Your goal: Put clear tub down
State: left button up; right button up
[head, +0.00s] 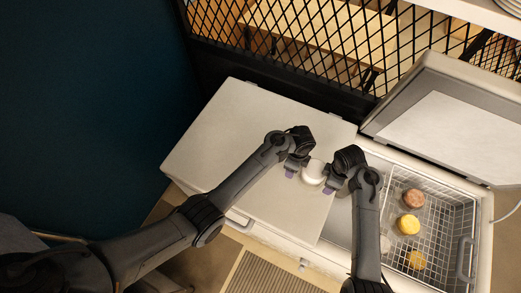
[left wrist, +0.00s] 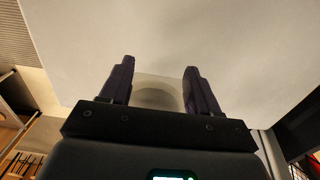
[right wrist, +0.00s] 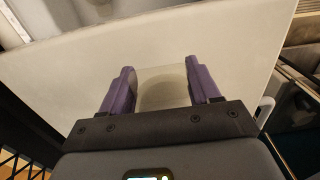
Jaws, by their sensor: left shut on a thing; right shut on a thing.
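The clear tub (head: 313,172) looks pale and small, and sits between my two grippers over the right part of the closed white freezer lid (head: 240,135). My left gripper (head: 297,171) is shut on its left side, and my right gripper (head: 333,184) is shut on its right side. The tub shows between the purple fingers in the left wrist view (left wrist: 158,92) and in the right wrist view (right wrist: 162,88). I cannot tell whether its base touches the lid. The arms hide part of the lid.
The freezer's right side is open, with a wire basket (head: 448,212) holding a brown-topped tub (head: 413,198) and yellow-topped tubs (head: 409,224). A raised lid (head: 445,125) stands behind it. Black mesh (head: 300,40) runs along the back. The closed lid's left part is clear.

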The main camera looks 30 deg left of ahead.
pick_arm(q)
jog(key=shift+f+b, duration=0.3)
jog(key=shift+f, duration=0.2)
pick_arm(e)
jog(key=shift+a+f, duration=0.15)
jog(key=shift+f, duration=0.4)
pick_arm(q)
jog(key=shift+f, duration=0.2)
pick_arm(e)
jog(key=shift+f, duration=0.2)
